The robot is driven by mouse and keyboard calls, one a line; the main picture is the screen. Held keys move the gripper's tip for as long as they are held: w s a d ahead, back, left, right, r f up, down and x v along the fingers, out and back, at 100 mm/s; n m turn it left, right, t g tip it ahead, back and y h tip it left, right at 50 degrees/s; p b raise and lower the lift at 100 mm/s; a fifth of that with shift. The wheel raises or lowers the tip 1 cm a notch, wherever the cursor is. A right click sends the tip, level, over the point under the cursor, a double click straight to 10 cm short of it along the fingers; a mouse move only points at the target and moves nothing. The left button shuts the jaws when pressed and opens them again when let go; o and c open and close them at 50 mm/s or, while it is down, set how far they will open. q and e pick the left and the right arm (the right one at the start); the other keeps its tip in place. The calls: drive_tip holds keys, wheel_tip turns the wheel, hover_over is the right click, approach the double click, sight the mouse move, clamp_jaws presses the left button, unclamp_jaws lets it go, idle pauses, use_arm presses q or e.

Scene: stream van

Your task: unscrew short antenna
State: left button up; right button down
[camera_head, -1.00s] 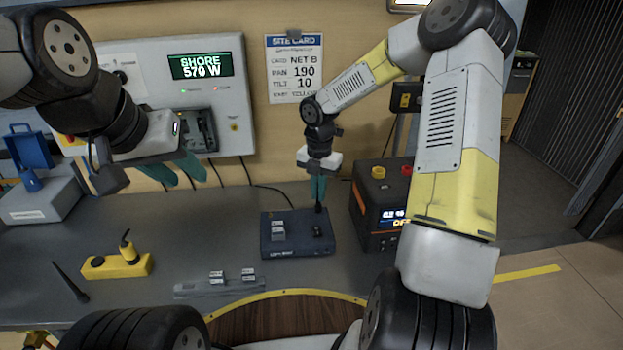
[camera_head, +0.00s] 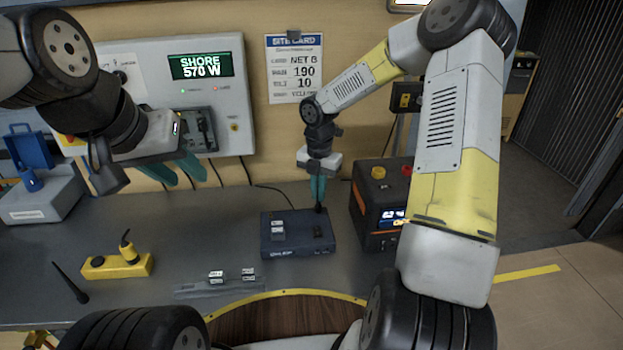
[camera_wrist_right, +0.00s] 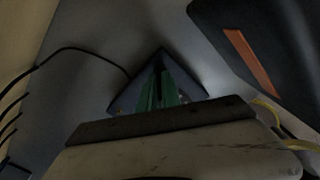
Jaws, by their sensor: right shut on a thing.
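A dark blue box (camera_head: 297,240) stands on the grey bench. The short antenna (camera_head: 318,208) is a thin dark stub rising from the back right of its top, mostly hidden by my fingers. My right gripper (camera_head: 318,192) points straight down over it, shut on the antenna. The right wrist view shows the green fingers (camera_wrist_right: 160,92) close together over the dark box (camera_wrist_right: 125,98). My left gripper (camera_head: 183,172) is in the air at the left, in front of the wall panel, its green fingers apart and empty.
A long black antenna (camera_head: 70,282) lies on the bench at the left, near a yellow device (camera_head: 117,265). A small rack with tiles (camera_head: 220,287) lies at the front. A dark power unit (camera_head: 380,205) stands close right of the box. The bench between is clear.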

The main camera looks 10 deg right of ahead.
idle(0.3)
drive_tip(key=n, duration=0.4)
drive_tip(key=n, duration=0.4)
idle(0.3)
drive_tip(key=n, duration=0.4)
idle(0.4)
